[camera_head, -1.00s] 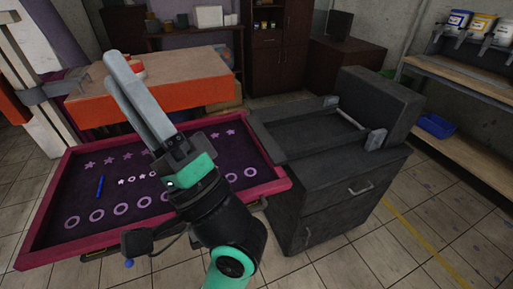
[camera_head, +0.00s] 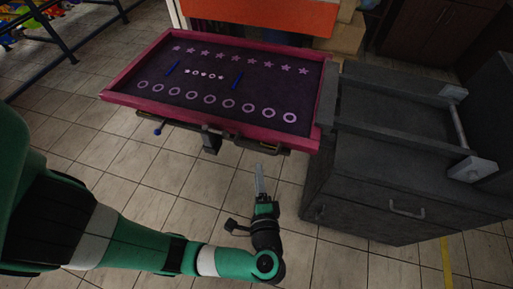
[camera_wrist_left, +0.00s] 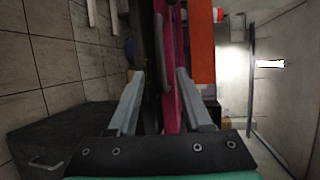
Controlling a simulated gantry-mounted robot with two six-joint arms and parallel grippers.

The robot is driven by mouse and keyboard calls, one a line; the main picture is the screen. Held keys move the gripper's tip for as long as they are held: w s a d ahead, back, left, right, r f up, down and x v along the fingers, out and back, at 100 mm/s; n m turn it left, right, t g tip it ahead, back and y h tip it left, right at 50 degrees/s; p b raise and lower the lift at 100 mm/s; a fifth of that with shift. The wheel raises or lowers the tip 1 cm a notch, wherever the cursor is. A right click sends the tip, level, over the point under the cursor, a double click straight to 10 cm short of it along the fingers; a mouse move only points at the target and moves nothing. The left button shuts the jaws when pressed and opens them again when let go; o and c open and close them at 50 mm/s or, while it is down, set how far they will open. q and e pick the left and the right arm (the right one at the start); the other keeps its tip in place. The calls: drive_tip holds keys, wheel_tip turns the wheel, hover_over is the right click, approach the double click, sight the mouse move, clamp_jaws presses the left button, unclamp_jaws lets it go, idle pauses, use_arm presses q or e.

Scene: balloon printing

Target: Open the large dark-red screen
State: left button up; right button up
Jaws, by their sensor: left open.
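The large screen (camera_head: 140,99) has a dark-red to pink frame and a dark purple mesh with rows of pale stars and rings. In the head view it lies nearly flat at the upper middle. My left gripper (camera_head: 260,168) is low in front of its near edge, apart from it. In the left wrist view the gripper (camera_wrist_left: 161,74) is open and empty, with its two fingers on either side of the screen's edge (camera_wrist_left: 181,45) as seen beyond them. Whether that edge is within the fingers' reach cannot be told. My right gripper is not in view.
A dark grey cabinet (camera_head: 375,205) with a drawer handle stands right of the screen. Dark clamp hardware (camera_head: 210,138) hangs under the screen's near edge. An orange table (camera_head: 265,15) is behind. Tiled floor in front is clear.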

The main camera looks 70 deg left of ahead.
sight(256, 150)
use_arm(q)
drive_tip(key=b+x, duration=0.1)
drive_tip(key=x, duration=1)
drive_tip(key=shift+a, duration=0.1)
drive_tip(key=shift+c, duration=0.2)
clamp_jaws()
idle(0.8)
